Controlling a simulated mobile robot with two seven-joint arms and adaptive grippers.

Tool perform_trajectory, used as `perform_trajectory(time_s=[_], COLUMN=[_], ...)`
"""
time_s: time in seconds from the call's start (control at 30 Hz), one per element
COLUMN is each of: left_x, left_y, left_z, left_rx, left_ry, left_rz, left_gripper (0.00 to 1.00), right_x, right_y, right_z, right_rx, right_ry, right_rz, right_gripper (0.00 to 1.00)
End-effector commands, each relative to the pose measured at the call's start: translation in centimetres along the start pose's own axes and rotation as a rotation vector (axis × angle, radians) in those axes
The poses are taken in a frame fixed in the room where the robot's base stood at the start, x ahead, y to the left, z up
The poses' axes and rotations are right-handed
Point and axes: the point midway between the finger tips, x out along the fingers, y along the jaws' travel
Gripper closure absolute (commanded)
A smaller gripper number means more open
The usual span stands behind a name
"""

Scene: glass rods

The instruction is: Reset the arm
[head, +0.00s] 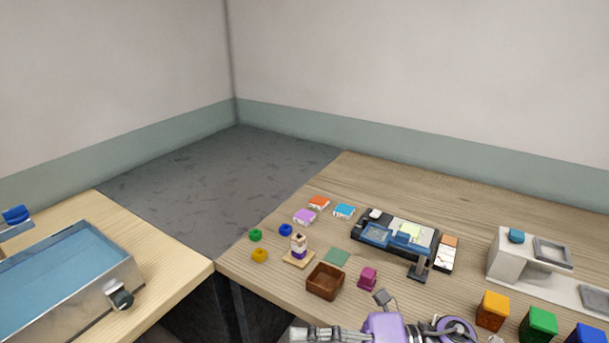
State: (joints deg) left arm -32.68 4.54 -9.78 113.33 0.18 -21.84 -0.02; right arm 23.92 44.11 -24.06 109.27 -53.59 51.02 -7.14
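My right arm, with purple and grey links, comes in at the bottom edge right of the middle. Its gripper (300,334) points left, low in the picture, in front of the brown wooden box. The gripper is small and partly cut off by the bottom edge, so I cannot tell whether it is open or shut. I see nothing clearly held in it. My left arm and gripper are not in view.
The right wooden table (350,180) carries a brown box (325,280), a ring post (299,249), a blue-black device (400,237), a white stand (510,255) and coloured cubes (493,310). A blue-filled basin (130,262) stands on the left table. Grey floor lies between them.

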Motion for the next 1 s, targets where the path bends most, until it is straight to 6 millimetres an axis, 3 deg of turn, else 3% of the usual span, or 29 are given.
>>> perform_trajectory(time_s=[0.07, 0.17, 0.23, 0.3, 0.37, 0.47, 0.6, 0.7, 0.8, 0.9, 1.0], left_x=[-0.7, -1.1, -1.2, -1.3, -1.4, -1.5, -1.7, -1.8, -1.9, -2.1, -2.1], left_y=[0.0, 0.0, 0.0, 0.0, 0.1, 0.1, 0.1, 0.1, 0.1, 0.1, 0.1], left_z=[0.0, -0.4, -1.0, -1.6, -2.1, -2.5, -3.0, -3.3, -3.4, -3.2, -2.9], left_rx=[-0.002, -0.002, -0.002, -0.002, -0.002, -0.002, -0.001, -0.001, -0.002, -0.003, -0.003], left_ry=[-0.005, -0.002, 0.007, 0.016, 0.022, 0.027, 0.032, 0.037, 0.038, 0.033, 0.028], left_rz=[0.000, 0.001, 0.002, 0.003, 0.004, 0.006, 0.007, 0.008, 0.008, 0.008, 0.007], left_gripper=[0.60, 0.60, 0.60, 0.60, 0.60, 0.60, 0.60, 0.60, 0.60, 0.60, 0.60], right_x=[-0.4, -2.9, -5.6, -8.8, -11.5, -14.8, -17.6, -18.4, -18.7, -18.7, -18.7], right_y=[0.4, -1.4, -4.0, -7.5, -10.7, -15.4, -20.4, -22.6, -23.8, -24.4, -24.5], right_z=[1.1, 2.6, 2.8, 1.7, -0.3, -4.7, -12.4, -17.6, -21.3, -23.4, -24.1], right_rx=[0.195, 0.461, 0.658, 0.863, 1.036, 1.280, 1.581, 1.754, 1.872, 1.938, 1.961], right_ry=[-0.226, -0.519, -0.727, -0.935, -1.100, -1.323, -1.572, -1.701, -1.783, -1.825, -1.839], right_rz=[0.124, 0.246, 0.313, 0.366, 0.403, 0.439, 0.471, 0.484, 0.492, 0.494, 0.494], right_gripper=[0.33, 0.33, 0.33, 0.33, 0.33, 0.33, 0.33, 0.33, 0.33, 0.33, 0.33])
